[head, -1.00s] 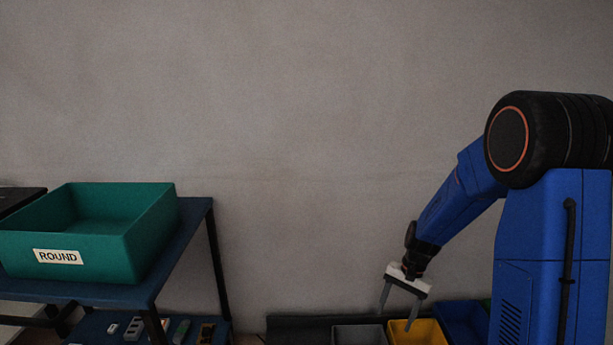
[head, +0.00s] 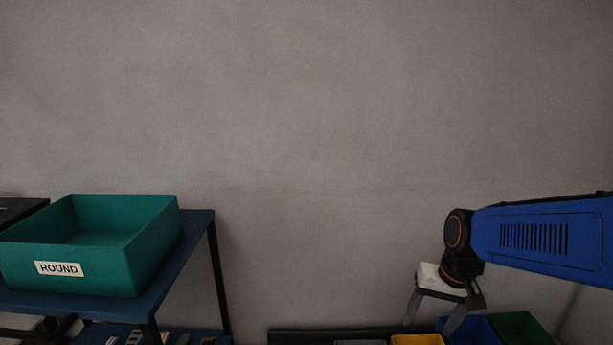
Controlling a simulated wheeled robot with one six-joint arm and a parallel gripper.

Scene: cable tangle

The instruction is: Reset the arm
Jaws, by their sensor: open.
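My gripper (head: 433,317) hangs from my blue arm at the lower right of the head view. Its two grey fingers point down and stand apart, with nothing between them. The fingers appear in front of the wall and the row of bins; how far above the bins they are is hard to tell. My blue arm (head: 545,238) comes in level from the right edge.
A teal bin (head: 130,255) labelled ROUND stands on a dark blue table (head: 190,245) at left. Small items lie on a lower shelf. Yellow (head: 417,340), blue (head: 480,328) and green (head: 520,328) bins sit at bottom right. The grey wall (head: 300,130) fills the back.

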